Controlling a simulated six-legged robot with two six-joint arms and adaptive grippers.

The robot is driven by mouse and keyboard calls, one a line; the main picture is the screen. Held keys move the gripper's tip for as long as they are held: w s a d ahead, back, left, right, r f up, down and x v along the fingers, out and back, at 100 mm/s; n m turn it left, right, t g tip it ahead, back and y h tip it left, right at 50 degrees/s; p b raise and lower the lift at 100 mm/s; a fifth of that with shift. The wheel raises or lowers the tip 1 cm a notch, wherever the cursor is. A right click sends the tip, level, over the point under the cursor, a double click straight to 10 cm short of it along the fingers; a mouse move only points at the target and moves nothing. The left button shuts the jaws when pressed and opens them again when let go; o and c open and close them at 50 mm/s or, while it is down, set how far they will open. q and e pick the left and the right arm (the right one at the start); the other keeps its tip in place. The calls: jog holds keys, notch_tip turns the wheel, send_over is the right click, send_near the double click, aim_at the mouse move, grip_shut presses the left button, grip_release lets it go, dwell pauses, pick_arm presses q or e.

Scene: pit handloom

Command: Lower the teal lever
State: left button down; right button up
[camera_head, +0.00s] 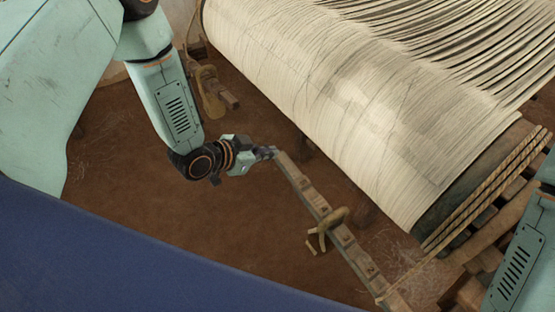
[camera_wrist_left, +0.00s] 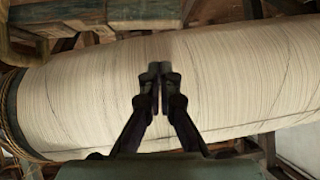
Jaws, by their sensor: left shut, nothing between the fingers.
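My left gripper (camera_head: 268,153) is shut and empty, beside the upper end of a notched wooden bar (camera_head: 313,200) in the head view. I cannot tell whether it touches the bar. The gripper's closed fingers (camera_wrist_left: 160,85) show in the left wrist view in front of the pale warp roll (camera_wrist_left: 235,85). I cannot make out a lever that is plainly teal in either view. The teal parts in the head view are my own arms. My right gripper is not in view.
The large roll of pale threads (camera_head: 340,95) fills the upper right of the head view. A rope loop (camera_head: 325,228) hangs around the wooden bar. Another rope-wrapped wooden piece (camera_head: 212,95) lies behind my left forearm. Brown floor (camera_head: 120,180) is bare at left.

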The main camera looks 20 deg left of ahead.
aim_at(278, 159)
pick_arm(q)
jog(key=w+f, duration=0.1)
jog(key=w+d+f, duration=0.1)
jog(key=f, duration=0.1)
jog(key=w+f+b, duration=0.1)
jog(key=f, duration=0.1)
jog(key=shift+d, duration=0.15)
jog(key=shift+w+d+f, duration=0.1)
jog(key=shift+f, duration=0.2)
jog(key=shift+d+r, duration=0.1)
